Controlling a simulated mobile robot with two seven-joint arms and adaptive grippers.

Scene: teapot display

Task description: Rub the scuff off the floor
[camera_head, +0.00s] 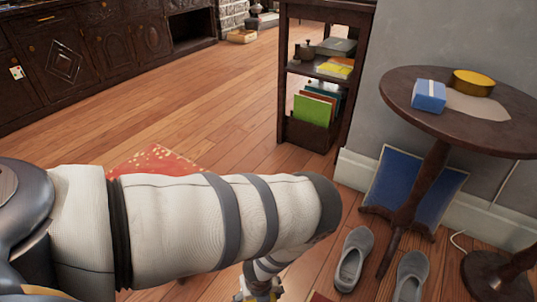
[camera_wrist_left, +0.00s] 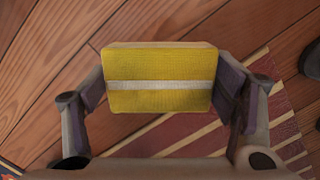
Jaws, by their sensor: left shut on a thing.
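My left gripper (camera_wrist_left: 161,98) is shut on a yellow block (camera_wrist_left: 160,66) with a white stripe, which looks like a sponge. The block sits across between the two fingers, above the wooden floor (camera_wrist_left: 40,60). I cannot tell whether it touches the floor. In the head view my left arm reaches across the front, and only a small part of the left gripper (camera_head: 260,290) shows at the bottom edge. No scuff can be made out on the floor in either view; my arm and the block hide part of it. My right gripper is not in view.
A striped rug (camera_wrist_left: 225,135) lies under the gripper. Grey shoes (camera_head: 354,258) stand near a round table (camera_head: 410,100) bearing a blue box (camera_head: 429,96) and a yellow tin (camera_head: 473,82). A dark shelf (camera_head: 290,110) stands behind. A red patterned cloth (camera_head: 160,160) lies left. Open floor (camera_head: 200,110) stretches beyond.

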